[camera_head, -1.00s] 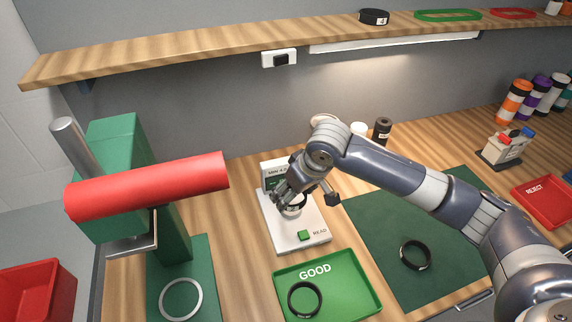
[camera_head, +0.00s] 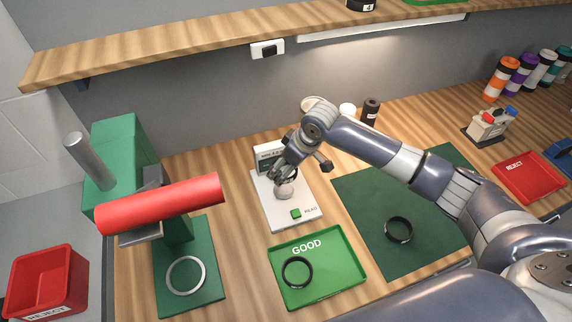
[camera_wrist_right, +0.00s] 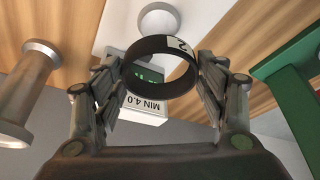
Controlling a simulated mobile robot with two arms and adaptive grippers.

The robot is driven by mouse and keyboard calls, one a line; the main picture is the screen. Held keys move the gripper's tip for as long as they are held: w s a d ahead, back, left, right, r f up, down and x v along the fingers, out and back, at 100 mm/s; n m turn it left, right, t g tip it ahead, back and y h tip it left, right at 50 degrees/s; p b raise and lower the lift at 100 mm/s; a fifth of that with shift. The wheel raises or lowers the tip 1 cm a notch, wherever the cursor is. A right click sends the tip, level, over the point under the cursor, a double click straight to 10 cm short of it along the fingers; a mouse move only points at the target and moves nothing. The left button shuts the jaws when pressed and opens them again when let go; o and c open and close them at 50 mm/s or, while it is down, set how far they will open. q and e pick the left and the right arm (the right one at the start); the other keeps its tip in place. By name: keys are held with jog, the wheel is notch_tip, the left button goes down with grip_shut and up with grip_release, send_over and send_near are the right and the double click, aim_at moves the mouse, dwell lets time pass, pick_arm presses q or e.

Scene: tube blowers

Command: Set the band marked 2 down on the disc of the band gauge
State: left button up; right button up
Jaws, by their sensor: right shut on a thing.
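My right gripper (camera_head: 283,178) is over the band gauge (camera_head: 302,213). In the right wrist view the gripper (camera_wrist_right: 160,85) is shut on a thin black band (camera_wrist_right: 136,80) with a white label marked 2. The band hangs between the fingers, its ring open to the camera. The gauge's pale round disc (camera_head: 285,190) is just below the gripper; it also shows in the wrist view (camera_wrist_right: 160,18), beyond the band and apart from it in the picture. The exact gap is hard to judge. The gauge display reads MIN 4.0. My left gripper is not in view.
A green GOOD tray (camera_head: 335,277) holds a black band (camera_head: 297,272). Another black band (camera_head: 399,229) lies on the green mat (camera_head: 365,205). A green machine with a red cylinder (camera_head: 160,204) stands left. Red reject trays (camera_head: 530,176) (camera_head: 48,278) are at both sides.

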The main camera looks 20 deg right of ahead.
aim_at(283, 188)
jog(key=shift+f+b, duration=0.35)
jog(key=shift+f, duration=0.45)
jog(key=shift+f+b, duration=0.5)
jog(key=shift+f, duration=0.9)
jog(key=shift+p, duration=0.4)
jog(key=shift+f+b, duration=1.1)
jog(key=shift+f, duration=1.1)
jog(key=o, duration=1.1)
